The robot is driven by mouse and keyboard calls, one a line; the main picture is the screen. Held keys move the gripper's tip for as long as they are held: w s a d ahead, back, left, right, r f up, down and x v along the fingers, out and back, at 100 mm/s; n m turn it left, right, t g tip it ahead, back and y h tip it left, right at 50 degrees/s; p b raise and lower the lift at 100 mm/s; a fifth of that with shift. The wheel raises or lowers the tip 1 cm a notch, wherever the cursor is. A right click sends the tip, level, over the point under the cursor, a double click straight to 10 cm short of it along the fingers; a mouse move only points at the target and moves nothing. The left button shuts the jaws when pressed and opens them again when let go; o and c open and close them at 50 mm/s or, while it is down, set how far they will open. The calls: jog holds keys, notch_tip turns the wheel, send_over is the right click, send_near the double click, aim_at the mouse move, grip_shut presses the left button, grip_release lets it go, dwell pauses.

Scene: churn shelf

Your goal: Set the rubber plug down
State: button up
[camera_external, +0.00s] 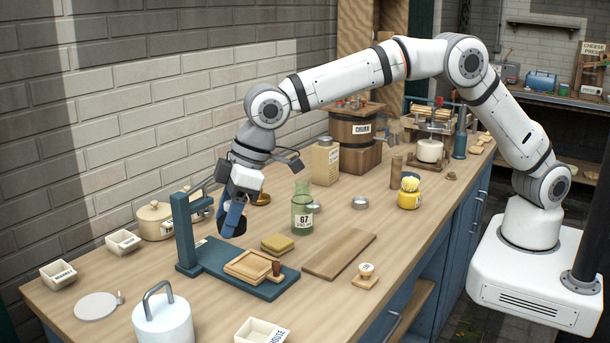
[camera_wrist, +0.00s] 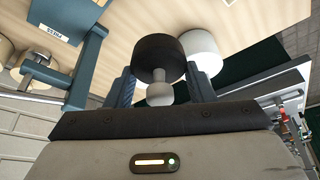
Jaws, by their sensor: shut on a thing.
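The rubber plug (camera_wrist: 158,52) is a dark round block with a pale grey knob, seen close up in the wrist view. My gripper (camera_wrist: 160,88) has one finger on each side of the plug's knob and is shut on it. In the external view my gripper (camera_external: 233,212) points down, with the dark plug (camera_external: 240,226) partly hidden behind the blue fingers. It is held above the bench, beside the upright of a teal press stand (camera_external: 184,235). The plug appears clear of the bench top.
A wooden tray (camera_external: 234,268) and a yellow sponge (camera_external: 278,243) are near the stand. A green bottle (camera_external: 302,222) stands to the right, with a wooden board (camera_external: 340,254) in front. A white handled weight (camera_external: 162,322) and a small labelled box (camera_external: 58,274) are at the left. Bare bench (camera_external: 430,215) lies right.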

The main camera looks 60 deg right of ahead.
jog(key=s+d+f+n+g+y, duration=0.1)
jog(key=s+d+f+n+g, duration=0.2)
jog(key=d, duration=0.4)
jog(key=s+d+f+n, duration=0.1)
jog(key=s+d+n, duration=0.2)
jog(key=d+n, duration=0.3)
jog(key=n+g+h+p, duration=0.1)
jog(key=n+g+p, duration=0.15)
jog(key=n, duration=0.55)
send_over(382, 272)
jog(key=w+d, duration=0.1)
jog(key=shift+g, duration=0.35)
notch_tip(382, 272, down, 8)
jog(key=shift+d+f+b, duration=0.1)
jog(key=shift+f+b, duration=0.05)
jog(key=shift+b, duration=0.15)
jog(key=shift+f+p, duration=0.3)
jog(key=shift+f, duration=2)
jog(key=shift+f+b, duration=0.15)
jog(key=shift+b, duration=0.15)
jog(key=o, duration=1)
